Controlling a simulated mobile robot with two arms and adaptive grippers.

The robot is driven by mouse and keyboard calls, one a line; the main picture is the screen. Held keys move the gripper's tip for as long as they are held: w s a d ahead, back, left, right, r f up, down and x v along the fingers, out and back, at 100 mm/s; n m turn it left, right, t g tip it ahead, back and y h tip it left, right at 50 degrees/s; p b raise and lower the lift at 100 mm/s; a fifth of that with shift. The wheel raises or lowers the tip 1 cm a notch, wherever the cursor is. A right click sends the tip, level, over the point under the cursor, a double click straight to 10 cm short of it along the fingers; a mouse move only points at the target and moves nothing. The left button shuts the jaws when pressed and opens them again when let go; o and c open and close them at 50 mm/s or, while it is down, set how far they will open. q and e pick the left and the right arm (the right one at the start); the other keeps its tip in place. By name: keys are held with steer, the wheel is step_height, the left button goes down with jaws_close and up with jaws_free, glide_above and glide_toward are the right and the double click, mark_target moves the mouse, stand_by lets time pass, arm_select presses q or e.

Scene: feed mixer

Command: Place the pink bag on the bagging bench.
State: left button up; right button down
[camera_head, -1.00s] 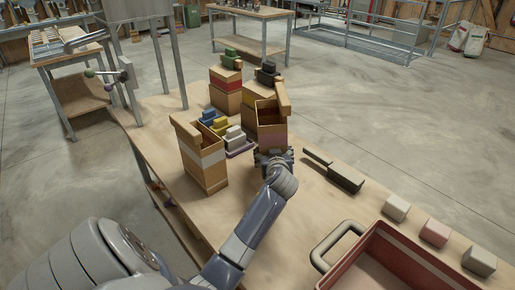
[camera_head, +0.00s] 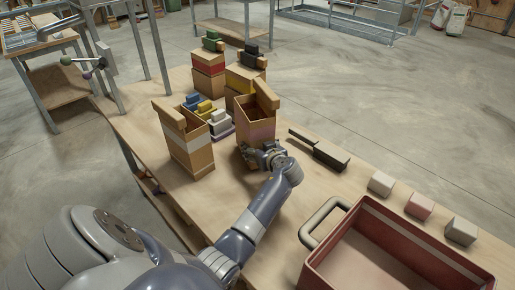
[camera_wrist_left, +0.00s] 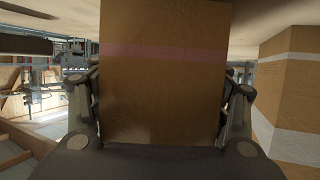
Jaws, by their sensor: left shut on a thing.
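The pink bag is a brown open-topped bag with a pink band (camera_head: 262,135) and a raised flap. My left gripper (camera_head: 262,157) is shut on its lower near part. In the left wrist view the pink-banded bag (camera_wrist_left: 160,75) fills the space between the two fingers. The bag is upright over the wooden bench (camera_head: 235,185). I cannot tell whether its base touches the wood. My right gripper is not in view.
A white-banded bag (camera_head: 187,145) stands close left of the pink bag. Red-banded (camera_head: 208,82) and yellow-banded (camera_head: 240,83) bags stand behind. A dark-handled tool (camera_head: 325,154), several blocks and a red tray (camera_head: 335,245) lie right. Bare wood lies in front.

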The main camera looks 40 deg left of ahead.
arm_select(q)
steer(key=shift+a+f, duration=0.1)
steer(key=shift+f, duration=0.6)
steer(key=shift+f+b, duration=0.2)
steer(key=shift+b, duration=0.1)
steer(key=o, duration=2)
steer(key=shift+r, duration=0.1)
steer(key=shift+o, duration=0.2)
steer(key=shift+r+p, duration=0.25)
steer(key=shift+p, duration=0.2)
steer(key=p+v, duration=0.2)
steer(key=v, duration=0.5)
steer(key=shift+s+d, duration=0.15)
steer(key=shift+d, duration=0.1)
